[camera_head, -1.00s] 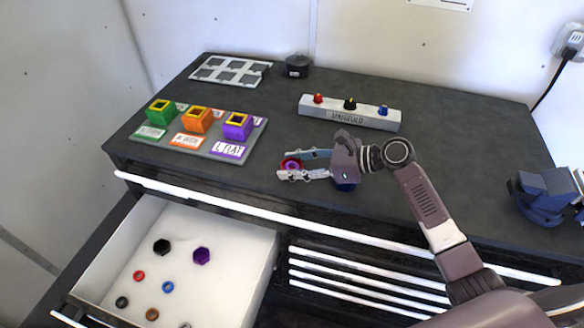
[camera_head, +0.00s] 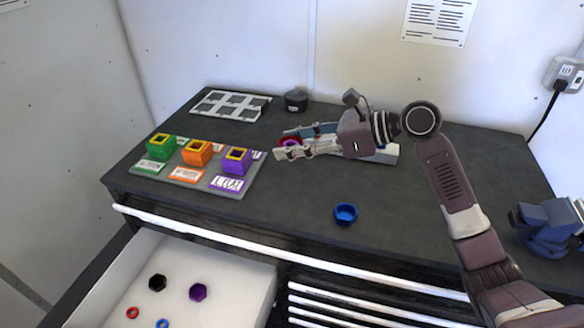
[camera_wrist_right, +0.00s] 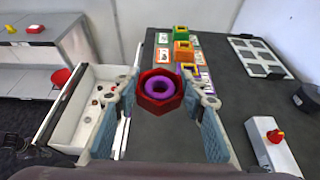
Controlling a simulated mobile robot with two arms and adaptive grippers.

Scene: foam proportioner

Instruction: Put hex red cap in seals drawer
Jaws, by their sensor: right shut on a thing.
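The hex red cap (camera_head: 283,141) is between the fingertips of my right gripper (camera_head: 285,145), held above the worktop. In the right wrist view the hex red cap (camera_wrist_right: 143,92) is a red hexagon with a purple ring (camera_wrist_right: 160,88) seated inside it. My right gripper is shut on the cap. An open drawer (camera_head: 215,265) with a white inside lies below the worktop at the front left; no label on it is readable. It also shows in the right wrist view (camera_wrist_right: 68,125). My left gripper is not in view.
A blue hex cap (camera_head: 345,214) sits on the worktop (camera_head: 290,215). A tray with green, orange and purple blocks (camera_head: 237,161) stands left. A manifold block is partly behind my gripper.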

